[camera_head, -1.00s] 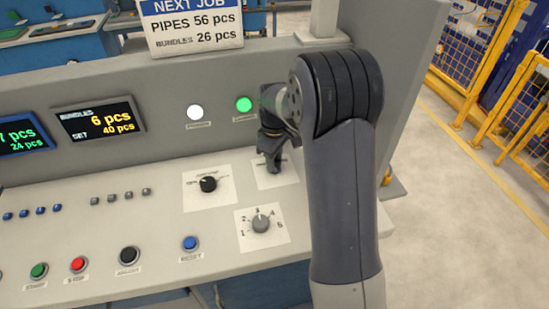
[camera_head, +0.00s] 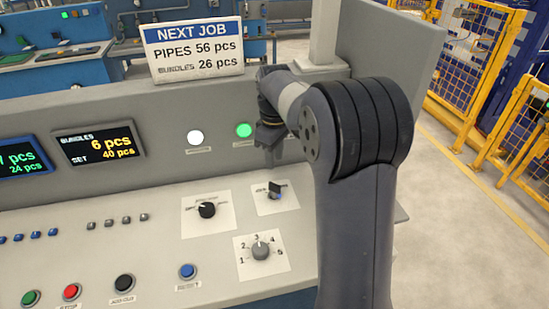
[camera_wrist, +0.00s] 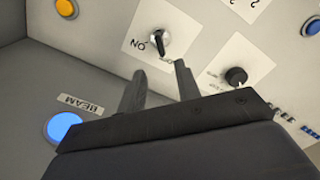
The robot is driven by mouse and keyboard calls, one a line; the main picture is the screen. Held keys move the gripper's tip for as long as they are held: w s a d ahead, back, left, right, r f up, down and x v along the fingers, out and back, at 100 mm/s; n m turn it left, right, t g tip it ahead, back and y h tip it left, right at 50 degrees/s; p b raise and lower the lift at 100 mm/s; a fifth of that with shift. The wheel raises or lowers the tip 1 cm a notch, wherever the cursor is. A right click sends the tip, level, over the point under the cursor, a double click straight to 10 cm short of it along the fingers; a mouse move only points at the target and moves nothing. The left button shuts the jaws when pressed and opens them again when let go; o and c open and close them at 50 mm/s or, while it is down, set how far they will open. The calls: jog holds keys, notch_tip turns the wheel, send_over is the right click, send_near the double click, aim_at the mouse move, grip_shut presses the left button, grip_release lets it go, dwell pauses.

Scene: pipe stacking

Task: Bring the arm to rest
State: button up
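My gripper (camera_head: 268,145) hangs in front of the console's upright panel, above the small switch (camera_head: 275,190) on the sloped desk and apart from it. In the wrist view my gripper (camera_wrist: 158,84) has its two fingers spread with nothing between them. Beyond the fingertips there is a metal lever switch (camera_wrist: 158,43) on a white plate marked ON. My arm (camera_head: 350,180) is bent, with its large elbow joint at the right of the head view.
The sloped desk holds a black knob (camera_head: 207,210), a numbered dial (camera_head: 261,250) and a blue button (camera_head: 187,271). White (camera_head: 195,137) and green (camera_head: 244,130) lights are on the upright panel. A NEXT JOB sign (camera_head: 193,49) stands above. Yellow fencing (camera_head: 490,60) is at right.

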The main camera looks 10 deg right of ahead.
aim_at(275, 184)
jog(key=shift+f, duration=0.15)
notch_tip(275, 184, down, 10)
jog(key=shift+f+p, duration=0.15)
jog(key=shift+p, duration=0.25)
jog(key=shift+f, duration=0.2)
dwell(0.3)
